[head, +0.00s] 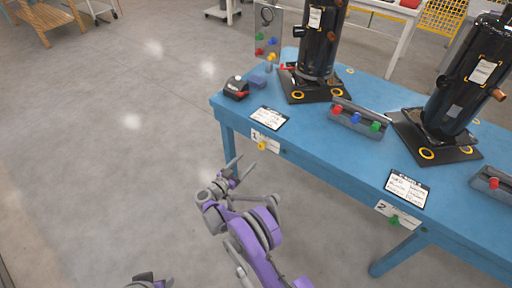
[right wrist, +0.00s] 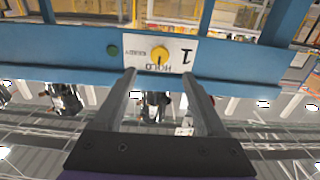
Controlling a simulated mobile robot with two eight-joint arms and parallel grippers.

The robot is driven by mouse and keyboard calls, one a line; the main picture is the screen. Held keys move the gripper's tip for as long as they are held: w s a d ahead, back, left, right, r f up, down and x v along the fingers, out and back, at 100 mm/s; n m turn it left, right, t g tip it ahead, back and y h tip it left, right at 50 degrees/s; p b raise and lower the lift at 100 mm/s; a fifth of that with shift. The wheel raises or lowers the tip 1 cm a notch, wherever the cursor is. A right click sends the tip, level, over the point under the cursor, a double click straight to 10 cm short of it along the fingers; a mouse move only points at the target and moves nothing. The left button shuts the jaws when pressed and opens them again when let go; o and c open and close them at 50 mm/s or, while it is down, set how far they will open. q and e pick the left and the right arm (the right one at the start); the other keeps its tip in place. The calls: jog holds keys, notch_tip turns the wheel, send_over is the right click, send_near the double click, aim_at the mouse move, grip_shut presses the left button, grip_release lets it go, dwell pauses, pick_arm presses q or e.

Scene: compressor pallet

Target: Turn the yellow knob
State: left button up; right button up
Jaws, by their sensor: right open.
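The yellow knob (head: 262,145) sits on a white label plate marked 1 on the front edge of the blue table. In the right wrist view the knob (right wrist: 160,54) shows upside down with the word HOLD beside it, centred between my fingers. My right gripper (head: 243,164) is open and empty, in front of the table edge, a little below and left of the knob in the head view. Its two fingers (right wrist: 159,78) point toward the plate and appear apart from the knob. Only a small piece of what seems my left gripper (head: 148,280) shows at the bottom edge.
The blue table (head: 340,165) carries black compressors (head: 320,40), a tray of coloured buttons (head: 357,120) and a small dark device (head: 237,88). A green knob (head: 394,220) sits by plate 2 at the right.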

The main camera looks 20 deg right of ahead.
aim_at(260, 147)
jog(key=x, duration=0.9)
jog(key=shift+w+d, duration=0.15)
jog(key=shift+d, duration=0.15)
jog(key=shift+r, duration=0.1)
grip_shut()
